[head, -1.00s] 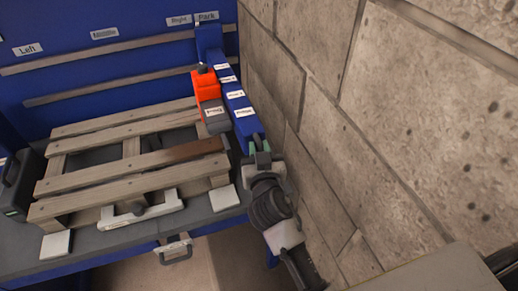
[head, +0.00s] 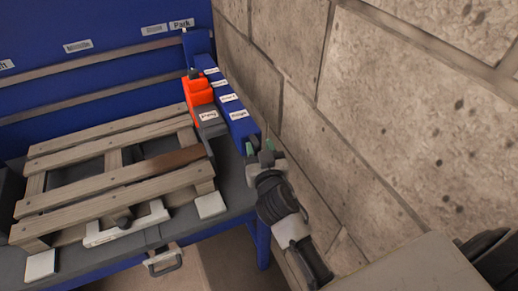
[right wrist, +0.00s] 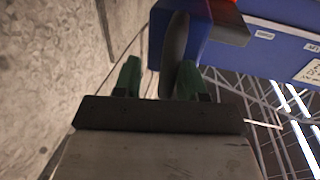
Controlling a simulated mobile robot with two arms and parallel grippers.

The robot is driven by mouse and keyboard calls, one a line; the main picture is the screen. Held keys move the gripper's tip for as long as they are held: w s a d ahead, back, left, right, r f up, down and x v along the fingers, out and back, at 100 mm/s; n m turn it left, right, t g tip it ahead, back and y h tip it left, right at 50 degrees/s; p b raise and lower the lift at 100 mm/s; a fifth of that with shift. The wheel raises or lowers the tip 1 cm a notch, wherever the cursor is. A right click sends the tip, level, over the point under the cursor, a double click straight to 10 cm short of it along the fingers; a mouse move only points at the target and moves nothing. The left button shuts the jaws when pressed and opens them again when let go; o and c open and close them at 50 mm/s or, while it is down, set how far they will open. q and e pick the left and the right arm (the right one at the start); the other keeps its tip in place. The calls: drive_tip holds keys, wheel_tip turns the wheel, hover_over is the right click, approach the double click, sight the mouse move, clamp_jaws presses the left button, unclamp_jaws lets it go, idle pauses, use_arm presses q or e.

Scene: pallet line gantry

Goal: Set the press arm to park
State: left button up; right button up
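The press arm (head: 236,120) is a long blue beam with several small white labels, running from the back board toward me along the stone wall. Its blue post (head: 197,44) stands just right of the "Park" label (head: 181,24), close to the corner. An orange block (head: 197,92) with a grey labelled part sits on its left side. My right gripper (head: 261,146) is at the beam's near end. In the right wrist view its green fingers stand apart, with the dark grey handle (right wrist: 175,52) between them and a gap beside the left finger. My left gripper is out of view.
A wooden pallet (head: 105,172) lies on the grey bench left of the arm. The stone wall (head: 400,120) is close on the right. A drawer handle (head: 165,262) projects from the bench front. Two slats (head: 95,52) cross the blue back board.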

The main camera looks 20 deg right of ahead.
drive_tip(key=s+a+b, duration=0.2)
drive_tip(key=s+b, duration=0.1)
drive_tip(key=s, duration=0.7)
drive_tip(key=shift+s, duration=0.35)
drive_tip(key=s+a+f+n+g+y, duration=0.2)
drive_tip(key=f+g, duration=0.2)
drive_tip(key=f, duration=1.2)
drive_tip(key=s+a+f+n+g+y, duration=0.2)
drive_tip(key=f+g, duration=0.1)
drive_tip(key=f, duration=1.3)
drive_tip(key=s+d+f+g, duration=0.3)
drive_tip(key=s+f+g, duration=0.2)
drive_tip(key=s+f, duration=0.85)
drive_tip(key=s+d+f+g, duration=0.2)
drive_tip(key=s+f, duration=0.3)
drive_tip(key=s, duration=0.3)
drive_tip(key=s+d+f+g, duration=0.2)
drive_tip(key=s+d+f, duration=0.2)
drive_tip(key=s, duration=0.3)
drive_tip(key=shift+s+d+f+g+h, duration=0.4)
drive_tip(key=shift+f, duration=0.25)
